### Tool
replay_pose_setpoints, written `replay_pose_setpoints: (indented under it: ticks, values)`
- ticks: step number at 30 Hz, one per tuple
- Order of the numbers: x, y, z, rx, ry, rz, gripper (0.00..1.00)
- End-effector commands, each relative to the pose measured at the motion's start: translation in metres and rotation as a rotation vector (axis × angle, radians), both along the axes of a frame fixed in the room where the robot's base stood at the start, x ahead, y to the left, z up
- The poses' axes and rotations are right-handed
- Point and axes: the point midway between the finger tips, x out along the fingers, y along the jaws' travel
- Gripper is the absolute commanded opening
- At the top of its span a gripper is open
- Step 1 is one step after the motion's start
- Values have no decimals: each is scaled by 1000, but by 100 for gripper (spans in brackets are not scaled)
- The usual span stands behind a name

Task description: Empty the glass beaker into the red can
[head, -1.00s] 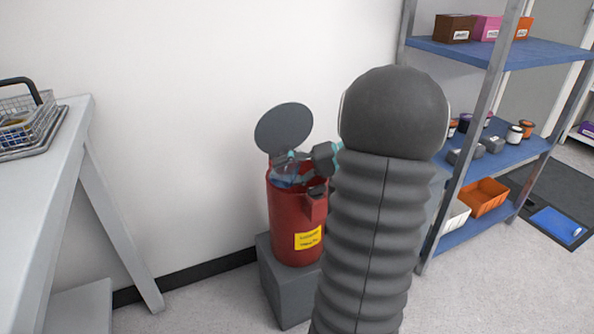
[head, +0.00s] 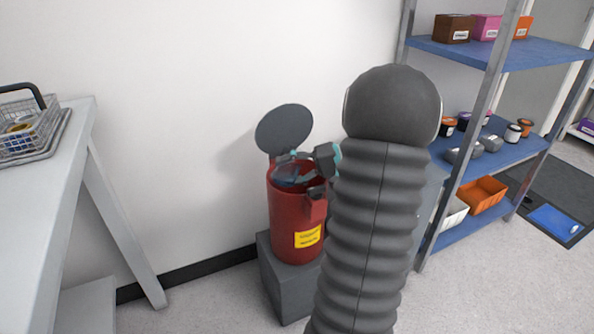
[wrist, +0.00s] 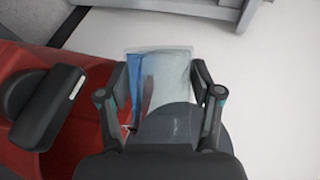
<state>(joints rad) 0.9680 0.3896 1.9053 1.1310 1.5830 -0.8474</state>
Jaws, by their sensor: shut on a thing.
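The red can (head: 287,228) stands against the wall with its round grey lid (head: 284,130) swung up. A yellow label is on its front. My gripper (head: 294,167) is at the can's mouth, shut on the clear glass beaker (head: 288,178). The beaker is tilted over the opening, and its lower outline is hard to make out. In the wrist view the beaker (wrist: 162,75) sits between the two fingers, see-through with a bluish tint at its left. The red can (wrist: 18,82) is to its left there. I cannot tell whether anything remains in the beaker.
The can stands on a grey block (head: 288,291). A table (head: 45,195) with a wire basket (head: 30,133) is at the left. A blue-shelved rack (head: 497,52) with boxes and jars is at the right. My arm hides part of the can's right side.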

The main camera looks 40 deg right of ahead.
Motion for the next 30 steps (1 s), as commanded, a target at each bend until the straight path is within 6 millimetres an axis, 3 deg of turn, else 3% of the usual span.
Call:
replay_pose_setpoints:
  ticks: [30]
  values:
    - [3, -4, 6, 103, 64, 0, 24]
